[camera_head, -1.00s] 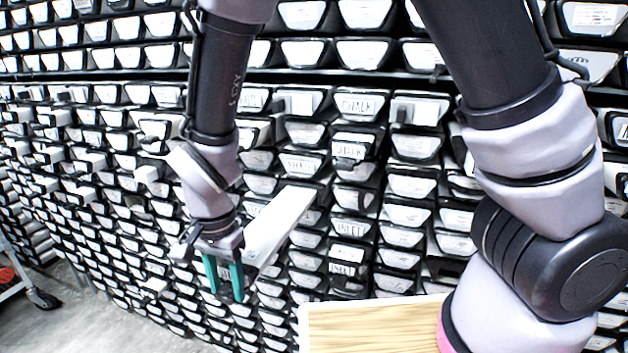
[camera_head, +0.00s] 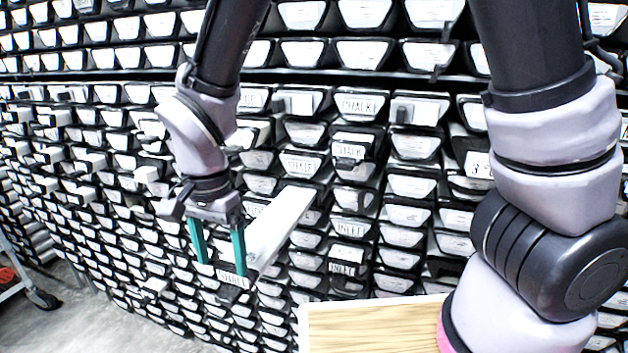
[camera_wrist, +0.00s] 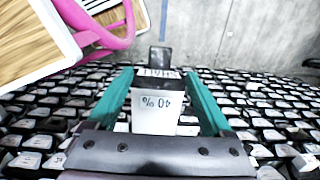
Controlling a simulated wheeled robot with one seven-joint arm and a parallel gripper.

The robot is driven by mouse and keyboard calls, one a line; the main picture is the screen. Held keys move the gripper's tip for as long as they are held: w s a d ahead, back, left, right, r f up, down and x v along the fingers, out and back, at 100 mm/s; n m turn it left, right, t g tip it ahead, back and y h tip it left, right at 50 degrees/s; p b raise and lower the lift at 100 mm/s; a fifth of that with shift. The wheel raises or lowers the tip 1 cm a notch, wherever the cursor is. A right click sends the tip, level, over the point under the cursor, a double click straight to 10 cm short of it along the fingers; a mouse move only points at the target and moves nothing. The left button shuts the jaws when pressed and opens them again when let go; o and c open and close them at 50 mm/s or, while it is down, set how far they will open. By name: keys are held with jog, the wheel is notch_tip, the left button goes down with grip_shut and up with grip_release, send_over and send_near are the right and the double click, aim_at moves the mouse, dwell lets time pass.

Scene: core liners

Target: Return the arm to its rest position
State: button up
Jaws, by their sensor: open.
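My gripper (camera_head: 221,268) hangs in front of the rack in the head view, its two teal fingers pointing down and spread apart. A white core liner (camera_head: 284,226) sticks out of the rack just right of the fingers. In the wrist view a white liner end labelled "40 %" (camera_wrist: 157,112) shows between the fingers of my gripper (camera_wrist: 163,85), with a dark block at its far end. I cannot tell whether the fingers touch it. Nothing shows as gripped.
The rack of labelled liners (camera_head: 362,104) fills the background. Several other liners stick out at the left. A wooden board with a white rim (camera_head: 303,325) lies at the bottom, beside my base. A cart wheel (camera_head: 42,298) stands on the grey floor (camera_head: 95,325) at lower left.

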jog(key=w+d+r+t+y, duration=0.1)
jog(key=w+d+r+y, duration=0.1)
jog(key=w+d+r, duration=0.6)
jog(key=w+d+r+y, duration=0.2)
jog(key=w+d+r, duration=0.3)
jog(key=d+r, duration=0.55)
jog(key=s+d+r+t+h, duration=0.1)
jog(key=d+r+t, duration=0.2)
jog(key=d, duration=0.6)
jog(key=s+d+r+t+h, duration=0.1)
jog(key=s+d+r+t, duration=0.1)
jog(key=d, duration=0.8)
notch_tip(320, 180, up, 2)
jog(key=shift+s+r+n+t, duration=0.1)
jog(key=shift+s+n+t, duration=0.15)
jog(key=shift+t, duration=0.35)
